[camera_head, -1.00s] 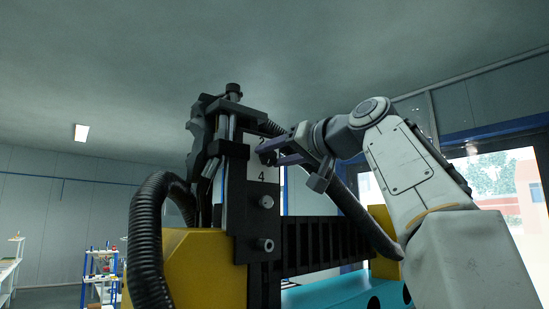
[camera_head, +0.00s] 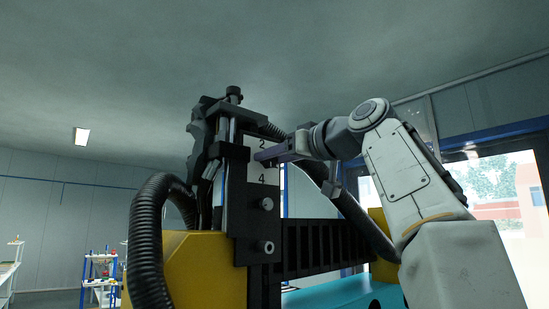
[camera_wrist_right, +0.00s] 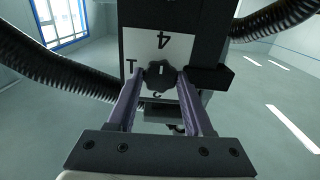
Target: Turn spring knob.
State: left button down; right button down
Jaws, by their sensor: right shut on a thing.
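The spring knob (camera_wrist_right: 160,75) is a dark, lobed knob on a white plate (camera_wrist_right: 140,47) with printed marks, among them a 4 above it. A short white line shows on the knob's face, roughly upright in the right wrist view. My right gripper (camera_wrist_right: 157,77) has its purple fingers on either side of the knob and is shut on it. In the head view my right gripper (camera_head: 260,155) reaches the plate from the right, between the 2 and the 4, and its fingers hide the knob. My left gripper is not in view.
The plate sits on a black machine head (camera_head: 238,190) with a yellow body (camera_head: 195,270). A shelf (camera_head: 100,270) stands far off at left.

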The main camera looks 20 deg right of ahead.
jog(key=shift+f, duration=0.15)
jog(key=shift+c, duration=1.5)
grip_release()
jog(key=shift+s, duration=0.1)
jog(key=b+v, duration=0.2)
jog(key=v, duration=0.8)
jog(key=shift+s, duration=0.15)
jog(key=shift+d, duration=0.1)
